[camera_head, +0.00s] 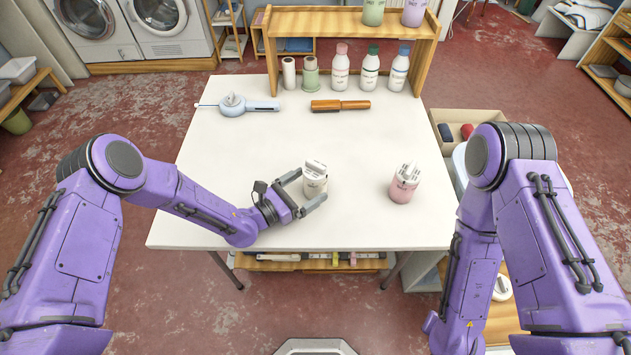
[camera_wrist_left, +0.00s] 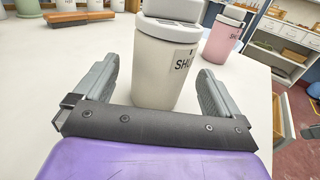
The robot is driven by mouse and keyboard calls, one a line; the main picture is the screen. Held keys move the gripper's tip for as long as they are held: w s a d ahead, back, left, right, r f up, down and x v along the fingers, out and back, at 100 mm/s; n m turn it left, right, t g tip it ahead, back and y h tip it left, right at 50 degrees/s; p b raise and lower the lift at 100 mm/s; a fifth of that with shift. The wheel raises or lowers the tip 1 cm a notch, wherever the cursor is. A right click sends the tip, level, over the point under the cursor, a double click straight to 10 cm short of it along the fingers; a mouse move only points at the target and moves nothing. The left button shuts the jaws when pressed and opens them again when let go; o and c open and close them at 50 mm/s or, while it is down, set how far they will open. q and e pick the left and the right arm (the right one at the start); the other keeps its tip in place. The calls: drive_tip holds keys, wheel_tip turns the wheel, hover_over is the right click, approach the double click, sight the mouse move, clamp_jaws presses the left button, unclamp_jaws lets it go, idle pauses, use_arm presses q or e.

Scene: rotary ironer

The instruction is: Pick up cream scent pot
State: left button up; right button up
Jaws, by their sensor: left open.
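The cream scent pot (camera_head: 314,184) stands upright on the white table, left of a pink pot (camera_head: 404,185). My left gripper (camera_head: 307,190) is open, with one finger on the far side of the cream pot and one on the near side. In the left wrist view the cream pot (camera_wrist_left: 163,65) stands between and just beyond the two open fingers (camera_wrist_left: 155,85), with a gap on both sides. Its label is partly readable and its top is cut off. The pink pot (camera_wrist_left: 225,38) stands behind it to the right. My right arm is at the right, but its gripper is not visible.
A brown-handled brush (camera_head: 340,106) and a light blue tool (camera_head: 238,104) lie toward the back. The table (camera_head: 250,150) is clear around both pots.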

sight(314, 164)
use_arm(q)
drive_tip(key=x, duration=0.3)
drive_tip(key=shift+a, duration=0.1)
drive_tip(key=shift+c, duration=0.4)
drive_tip(key=c, duration=1.1)
wheel_tip(314, 164, up, 10)
drive_tip(key=shift+s+r, duration=0.1)
